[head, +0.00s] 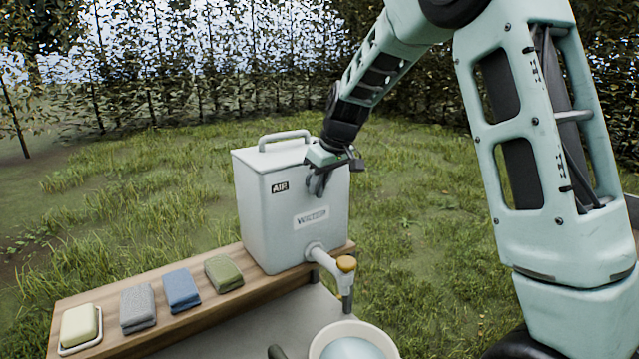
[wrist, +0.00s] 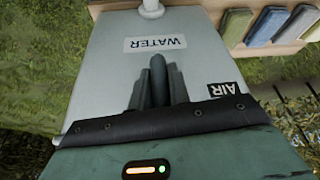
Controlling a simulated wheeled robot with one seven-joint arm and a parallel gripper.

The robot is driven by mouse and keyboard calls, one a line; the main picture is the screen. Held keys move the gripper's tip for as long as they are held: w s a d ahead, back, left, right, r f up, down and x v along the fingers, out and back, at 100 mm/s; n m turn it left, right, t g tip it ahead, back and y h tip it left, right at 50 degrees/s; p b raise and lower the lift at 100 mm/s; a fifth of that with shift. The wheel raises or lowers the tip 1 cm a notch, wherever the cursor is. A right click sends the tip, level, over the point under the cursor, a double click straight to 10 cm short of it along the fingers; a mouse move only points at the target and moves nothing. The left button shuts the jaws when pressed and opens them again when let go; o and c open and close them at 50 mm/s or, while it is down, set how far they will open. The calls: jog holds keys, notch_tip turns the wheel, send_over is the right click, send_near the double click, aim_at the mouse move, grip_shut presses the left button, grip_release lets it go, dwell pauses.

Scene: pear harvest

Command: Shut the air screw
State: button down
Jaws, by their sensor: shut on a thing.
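The pale grey water container (head: 262,225) stands upright on a wooden bench, with an AIR label (head: 280,187) and a WATER label (head: 312,217) on its faces. In the wrist view my gripper's fingers (wrist: 158,85) are close together, over the container (wrist: 105,75). The tap (head: 345,265) with an orange-yellow top sticks out low on the container's front.
The wooden bench (head: 100,290) holds a soap bar (head: 79,325) in a dish and grey (head: 137,305), blue (head: 181,290) and green (head: 223,273) folded cloths. A basin (head: 385,340) sits below the tap. A carry handle (head: 284,136) rises from the lid. Grass lies behind.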

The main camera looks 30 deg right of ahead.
jog(key=shift+f+b, duration=0.1)
jog(key=shift+b, duration=0.35)
jog(key=y+b, duration=0.1)
jog(key=b, duration=0.1)
jog(key=y+b, duration=0.1)
jog(key=b, duration=0.1)
jog(key=shift+d+f+m+y, duration=0.2)
jog(key=shift+f+m+y, duration=0.1)
jog(key=shift+y, duration=0.1)
jog(key=m+y+b, duration=0.1)
jog(key=y+b, duration=0.4)
jog(key=b, duration=0.1)
jog(key=shift+r, duration=0.1)
jog(key=y+b, duration=0.2)
jog(key=m+t+y+b, duration=0.1)
jog(key=y+b, duration=0.2)
jog(key=shift+m, duration=0.3)
jog(key=shift+r+m+t+y+b, duration=0.15)
jog(key=shift+m+t+y+b, duration=0.45)
jog(key=shift+y+b, duration=1.2)
jog(key=c, duration=1.3)
grip_release()
